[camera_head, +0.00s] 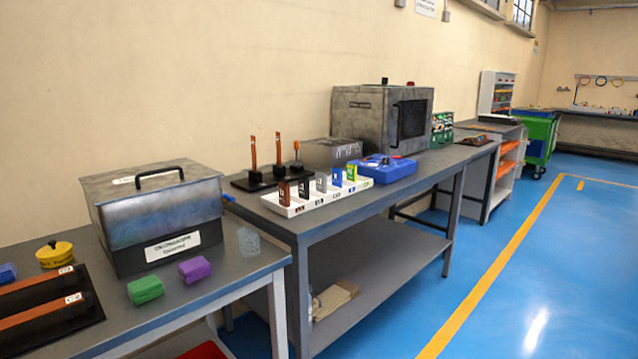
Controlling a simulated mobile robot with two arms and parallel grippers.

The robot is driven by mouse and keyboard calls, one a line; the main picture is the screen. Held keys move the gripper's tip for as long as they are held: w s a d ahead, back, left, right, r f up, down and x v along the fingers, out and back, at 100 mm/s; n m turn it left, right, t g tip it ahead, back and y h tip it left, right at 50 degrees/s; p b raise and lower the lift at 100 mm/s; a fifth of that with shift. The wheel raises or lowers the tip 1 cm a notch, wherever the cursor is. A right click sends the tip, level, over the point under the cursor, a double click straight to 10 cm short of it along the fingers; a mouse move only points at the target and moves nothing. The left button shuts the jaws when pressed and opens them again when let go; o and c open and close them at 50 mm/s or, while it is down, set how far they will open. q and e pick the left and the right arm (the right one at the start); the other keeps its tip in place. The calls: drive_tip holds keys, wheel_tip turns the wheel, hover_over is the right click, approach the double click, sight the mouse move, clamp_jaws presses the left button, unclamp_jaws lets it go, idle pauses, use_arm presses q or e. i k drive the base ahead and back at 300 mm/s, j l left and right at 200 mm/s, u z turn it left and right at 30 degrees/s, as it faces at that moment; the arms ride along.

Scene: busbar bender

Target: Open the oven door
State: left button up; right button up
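The oven (362,120) is a grey box-shaped unit standing at the back of the second workbench, near the wall. Its door (412,119) is on the side facing right, with a dark window and what looks like a dark handle at its left edge. The door appears shut. A red knob or button shows on top of the oven. The door is seen at an angle and small, so its latch cannot be made out. Neither of my grippers is in view.
The second workbench (290,222) carries a white tray (312,198), a blue case (390,172) and copper bars on a black base. A metal box with a handle (160,215) stands on the near bench. The blue floor (500,290) at the right is clear.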

sight(392, 94)
drive_tip(key=i+j+z, duration=0.25)
drive_tip(key=i+j, duration=0.35)
drive_tip(key=i+j+z, duration=0.25)
drive_tip(key=i+j, duration=0.35)
drive_tip(key=j, duration=0.1)
